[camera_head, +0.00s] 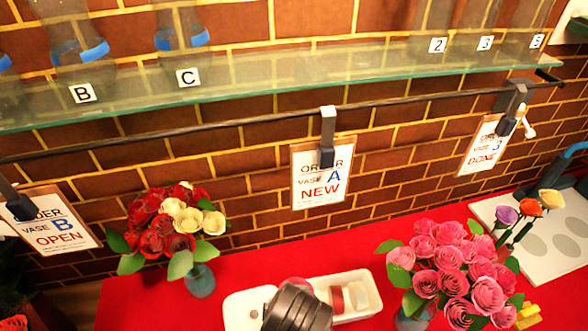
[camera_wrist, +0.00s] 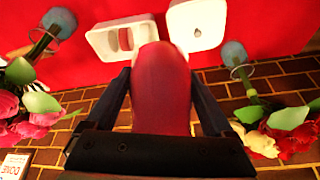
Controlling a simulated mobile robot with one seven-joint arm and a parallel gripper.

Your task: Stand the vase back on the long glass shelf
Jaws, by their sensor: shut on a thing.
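My gripper (camera_wrist: 161,76) has one finger on each side of a smooth, rounded reddish thing, taken here as the vase (camera_wrist: 160,98), and is shut on it. Its full shape and any label are hidden. In the head view my dark arm end (camera_head: 298,308) is low at the centre, over the red table, with a small pinkish part (camera_head: 296,284) showing behind it. The long glass shelf (camera_head: 300,83) crosses the top of the head view, well above my gripper. Clear vases labelled B (camera_head: 72,55) and C (camera_head: 183,50) stand on its left part.
More clear vases (camera_head: 480,40) stand at the shelf's right; its middle is bare. A dark rail (camera_head: 250,120) with hanging order cards (camera_head: 322,180) runs below. Red-and-cream (camera_head: 175,225) and pink (camera_head: 455,270) bouquets flank my arm. White trays (camera_head: 350,295) lie between them.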

